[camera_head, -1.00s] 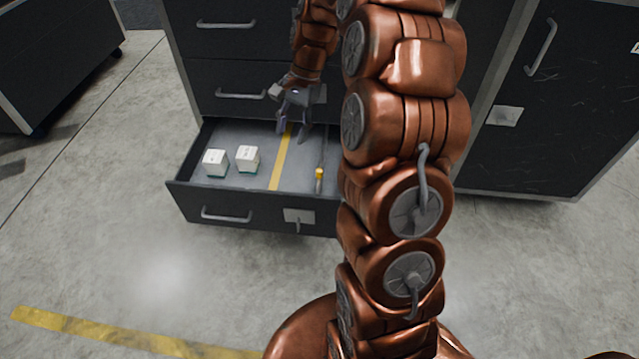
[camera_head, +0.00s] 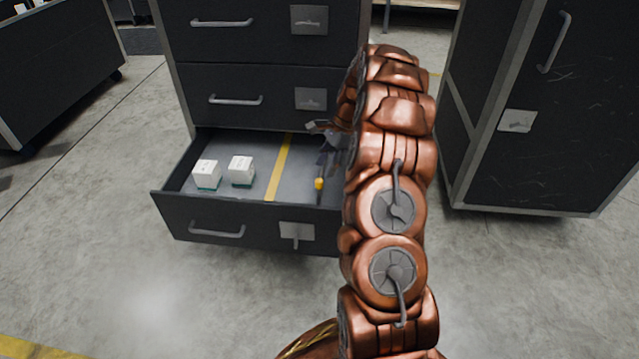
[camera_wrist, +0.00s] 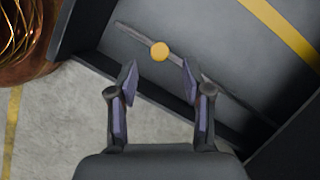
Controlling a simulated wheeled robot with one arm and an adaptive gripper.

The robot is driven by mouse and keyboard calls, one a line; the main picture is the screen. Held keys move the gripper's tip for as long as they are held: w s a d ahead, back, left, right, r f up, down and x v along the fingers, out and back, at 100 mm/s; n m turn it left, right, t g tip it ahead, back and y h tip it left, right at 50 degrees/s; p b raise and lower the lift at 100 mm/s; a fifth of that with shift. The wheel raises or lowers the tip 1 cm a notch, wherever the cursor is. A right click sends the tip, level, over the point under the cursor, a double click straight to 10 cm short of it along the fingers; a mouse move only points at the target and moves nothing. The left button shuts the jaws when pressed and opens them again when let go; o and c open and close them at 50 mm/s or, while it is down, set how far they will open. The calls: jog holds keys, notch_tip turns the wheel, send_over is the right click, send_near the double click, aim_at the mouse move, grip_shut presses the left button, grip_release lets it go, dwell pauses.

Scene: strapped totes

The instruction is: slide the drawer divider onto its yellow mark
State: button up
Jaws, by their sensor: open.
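The drawer divider is a thin dark bar with a round yellow knob (camera_head: 319,184). It stands in the open drawer to the right of the yellow mark (camera_head: 278,165), apart from it. In the wrist view the divider (camera_wrist: 220,86) runs diagonally, with its yellow knob lying just beyond and between my fingertips. The yellow mark (camera_wrist: 281,30) shows there at the upper right. My gripper (camera_wrist: 159,78) is open, its two fingers spread around the line to the knob, and nothing is held. In the head view my gripper (camera_head: 328,160) is over the divider, partly hidden by my arm.
Two white boxes (camera_head: 207,174) (camera_head: 241,170) stand on the drawer (camera_head: 240,218) floor left of the mark. The drawer's right end is hidden behind my arm. A dark cabinet (camera_head: 545,110) stands at the right. The floor in front is clear.

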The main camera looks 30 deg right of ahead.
aim_at(320, 180)
jog(key=b+x, duration=0.2)
jog(key=x, duration=0.4)
jog(key=shift+c, duration=0.5)
grip_shut()
